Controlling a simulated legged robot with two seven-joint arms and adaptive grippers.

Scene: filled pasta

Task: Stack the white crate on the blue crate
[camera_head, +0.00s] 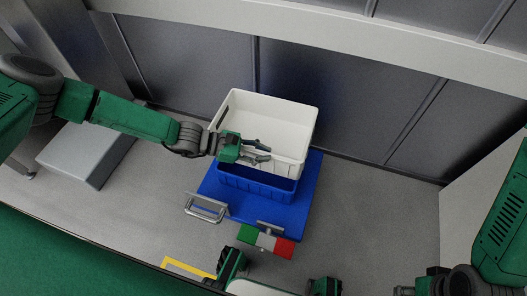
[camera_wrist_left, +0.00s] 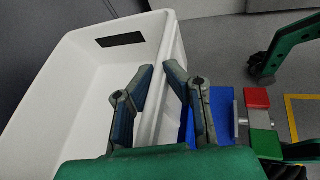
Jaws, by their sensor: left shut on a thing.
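The white crate (camera_head: 290,115) is an empty open box with dark handle slots. In the head view it is above the blue crate (camera_head: 255,182), overlapping its far part; I cannot tell whether they touch. The blue crate's near side shows below it, on a blue trolley platform (camera_head: 302,200). My left gripper (camera_head: 264,152) is shut on the white crate's near wall. In the left wrist view, its fingers (camera_wrist_left: 160,90) straddle the white crate's rim (camera_wrist_left: 168,65).
A metal handle (camera_head: 206,208) and a red, white and green block (camera_head: 265,241) are at the trolley's near side. A grey box (camera_head: 88,153) stands on the floor at left. Dark wall panels (camera_head: 350,95) are close behind the crates. Grey floor is free at right.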

